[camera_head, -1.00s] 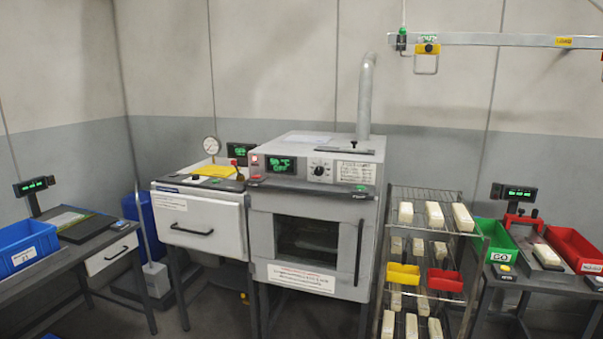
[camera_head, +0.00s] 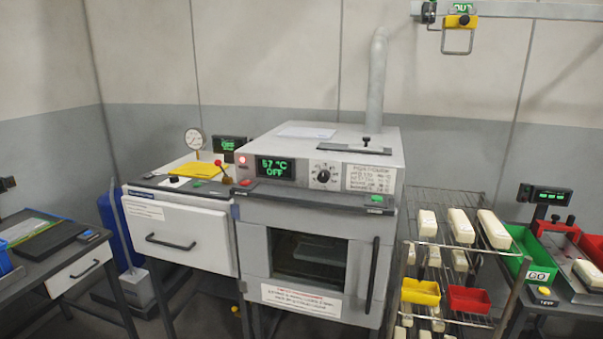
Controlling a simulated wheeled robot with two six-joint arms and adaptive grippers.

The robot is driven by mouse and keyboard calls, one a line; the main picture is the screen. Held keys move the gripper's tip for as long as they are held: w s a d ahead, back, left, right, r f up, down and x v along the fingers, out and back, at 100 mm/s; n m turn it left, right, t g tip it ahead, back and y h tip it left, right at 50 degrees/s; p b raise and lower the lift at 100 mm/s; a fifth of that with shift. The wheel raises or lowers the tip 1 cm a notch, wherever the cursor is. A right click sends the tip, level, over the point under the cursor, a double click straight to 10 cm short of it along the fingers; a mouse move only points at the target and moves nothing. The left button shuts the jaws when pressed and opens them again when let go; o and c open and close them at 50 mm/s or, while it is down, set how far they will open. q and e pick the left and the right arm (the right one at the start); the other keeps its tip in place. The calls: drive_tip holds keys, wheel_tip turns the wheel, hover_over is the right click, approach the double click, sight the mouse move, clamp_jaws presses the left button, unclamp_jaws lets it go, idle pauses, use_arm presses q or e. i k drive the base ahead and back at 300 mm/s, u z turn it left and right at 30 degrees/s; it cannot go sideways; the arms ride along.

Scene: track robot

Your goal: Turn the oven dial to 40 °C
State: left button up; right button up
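The grey oven (camera_head: 300,222) stands in the middle of the head view, with its windowed door shut. Its black dial (camera_head: 323,175) with a pale pointer sits on the upper front panel, ringed by small marks too small to read. Left of the dial, the green display (camera_head: 275,168) reads 57 °C and OFF. A red light (camera_head: 242,160) and a red button (camera_head: 245,183) are at the panel's left end. Neither of my grippers shows in the head view.
A white drawer cabinet (camera_head: 175,232) with a gauge (camera_head: 194,139) adjoins the oven's left. A wire rack (camera_head: 470,207) with pale blocks and yellow and red bins stands close on its right. A metal pipe (camera_head: 376,85) rises behind the oven. A dark bar (camera_head: 320,198) crosses below the panel.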

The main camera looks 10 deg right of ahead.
sight(323, 176)
drive_tip(key=z, duration=0.4)
drive_tip(key=i, duration=0.7)
drive_tip(key=z, duration=0.7)
